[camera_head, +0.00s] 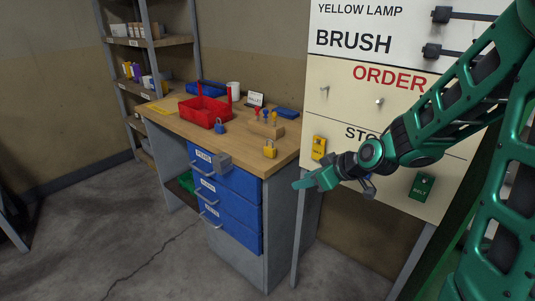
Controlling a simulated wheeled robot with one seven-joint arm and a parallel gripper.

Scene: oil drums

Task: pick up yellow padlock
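A yellow padlock (270,150) stands on the wooden desktop near its right front edge. My gripper (305,183) is at the end of my green arm, to the right of the padlock and lower in the picture, in front of the white board. It is apart from the padlock, and nothing shows held in it. Its fingers are seen from the side and overlap, so their opening is unclear.
A blue padlock (219,126), a red tray (206,109) and a wooden block (264,130) with coloured pegs stand on the desk. The board (380,120) stands at right.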

